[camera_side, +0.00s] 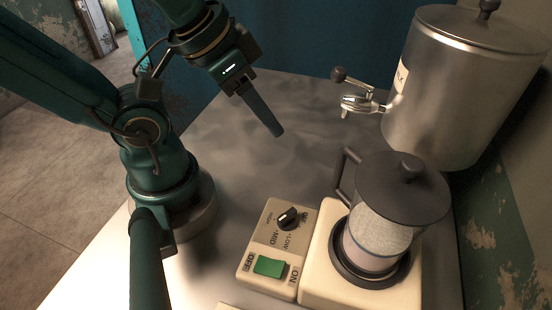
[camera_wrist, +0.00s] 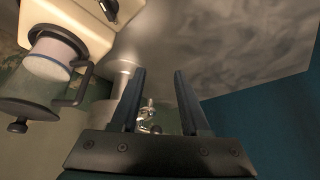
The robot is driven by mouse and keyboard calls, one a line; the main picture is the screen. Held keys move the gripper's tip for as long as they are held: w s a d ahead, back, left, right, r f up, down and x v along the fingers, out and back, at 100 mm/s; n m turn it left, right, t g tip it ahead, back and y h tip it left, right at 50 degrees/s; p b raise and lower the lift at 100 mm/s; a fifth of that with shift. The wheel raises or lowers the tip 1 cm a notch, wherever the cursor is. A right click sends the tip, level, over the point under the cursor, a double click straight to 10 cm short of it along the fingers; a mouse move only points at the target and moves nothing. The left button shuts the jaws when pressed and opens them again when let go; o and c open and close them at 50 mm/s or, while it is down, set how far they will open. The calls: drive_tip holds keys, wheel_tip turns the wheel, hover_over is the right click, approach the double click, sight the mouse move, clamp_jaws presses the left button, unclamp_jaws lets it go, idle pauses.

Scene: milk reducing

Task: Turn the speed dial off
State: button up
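The speed dial (camera_side: 287,217) is a black knob on a beige control panel (camera_side: 262,238) with LOW, MID and HIGH marks. Its white pointer line shows, but I cannot tell which mark it points to. A green switch (camera_side: 270,266) sits below it between the OFF and ON labels. In the wrist view the dial (camera_wrist: 108,8) is at the top left edge, partly cut off. My gripper (camera_side: 276,132) is above the table, behind and apart from the dial. In the wrist view its two fingers (camera_wrist: 158,72) are spread with nothing between them.
A glass jug (camera_side: 385,222) with a dark lid and pale contents stands on the beige base (camera_side: 318,283) right of the panel. A large metal milk tank (camera_side: 450,95) with a tap (camera_side: 358,102) is at the back right. The metal tabletop (camera_side: 235,165) behind the panel is clear.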

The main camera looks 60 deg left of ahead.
drive_tip(key=shift+o, duration=1.2)
drive_tip(key=shift+r+m, duration=0.1)
drive_tip(key=shift+m, duration=0.4)
drive_tip(key=m+g, duration=0.5)
drive_tip(key=m, duration=0.9)
hover_over(287, 215)
drive_tip(key=f, duration=0.5)
drive_tip(key=shift+w+a+f, duration=0.15)
drive_tip(key=shift+w+f, duration=0.15)
drive_tip(key=shift+f, duration=0.05)
drive_tip(key=shift+s+f+g, duration=0.3)
drive_tip(key=shift+f, duration=2.5)
clamp_jaws()
